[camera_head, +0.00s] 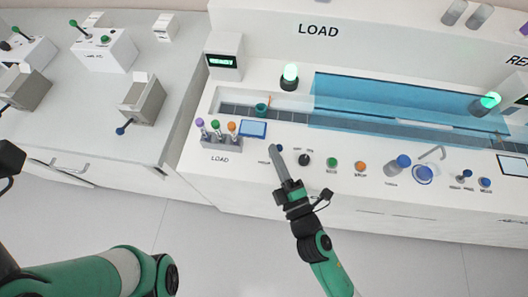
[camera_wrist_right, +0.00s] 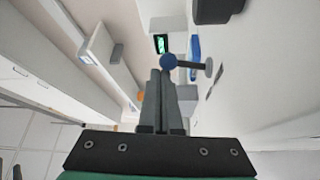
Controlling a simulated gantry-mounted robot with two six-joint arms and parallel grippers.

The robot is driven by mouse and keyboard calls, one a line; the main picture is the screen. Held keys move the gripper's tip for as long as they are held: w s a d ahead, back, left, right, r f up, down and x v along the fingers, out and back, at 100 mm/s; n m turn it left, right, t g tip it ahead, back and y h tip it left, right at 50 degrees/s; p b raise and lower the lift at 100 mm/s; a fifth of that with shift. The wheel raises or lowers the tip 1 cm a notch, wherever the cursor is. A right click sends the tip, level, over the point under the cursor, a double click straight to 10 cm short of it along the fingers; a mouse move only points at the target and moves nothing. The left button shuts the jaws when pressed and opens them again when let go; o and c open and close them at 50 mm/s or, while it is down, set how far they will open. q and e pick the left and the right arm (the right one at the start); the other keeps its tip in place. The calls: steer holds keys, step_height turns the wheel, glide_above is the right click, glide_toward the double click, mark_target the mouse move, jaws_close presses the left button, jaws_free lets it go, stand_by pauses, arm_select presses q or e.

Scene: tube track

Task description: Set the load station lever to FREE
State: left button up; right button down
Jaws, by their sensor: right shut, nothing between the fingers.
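My right gripper (camera_head: 279,158) is shut and empty, its fingertips at the front panel of the load station (camera_head: 225,172). A lever with a blue ball knob (camera_head: 277,148) is at the fingertips in the head view. I cannot tell whether the fingers touch the knob. The small label by the lever is too blurred to read. My left gripper's fingers are outside the view.
A black knob (camera_head: 304,160), a green button (camera_head: 332,163) and an orange button (camera_head: 360,167) sit right of the lever. The display (camera_head: 222,61) reads READY.

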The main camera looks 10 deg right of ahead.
mark_target(266, 177)
steer(key=shift+a+r+p, duration=0.25)
steer(key=shift+r+p, duration=0.05)
steer(key=shift+r, duration=0.15)
steer(key=r, duration=0.1)
steer(key=a+r+p, duration=0.1)
steer(key=r+p, duration=0.1)
steer(key=shift+a, duration=0.25)
steer(key=s+f+b, duration=0.1)
steer(key=s+a+f+b, duration=0.1)
steer(key=s+f, duration=0.1)
steer(key=shift+b, duration=0.4)
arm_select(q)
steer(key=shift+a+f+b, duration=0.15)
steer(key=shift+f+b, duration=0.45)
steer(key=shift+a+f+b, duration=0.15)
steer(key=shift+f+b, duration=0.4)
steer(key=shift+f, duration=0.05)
arm_select(e)
steer(key=s+f, duration=0.1)
steer(key=s, duration=0.5)
steer(key=shift+f, duration=0.4)
steer(key=shift+d, duration=0.1)
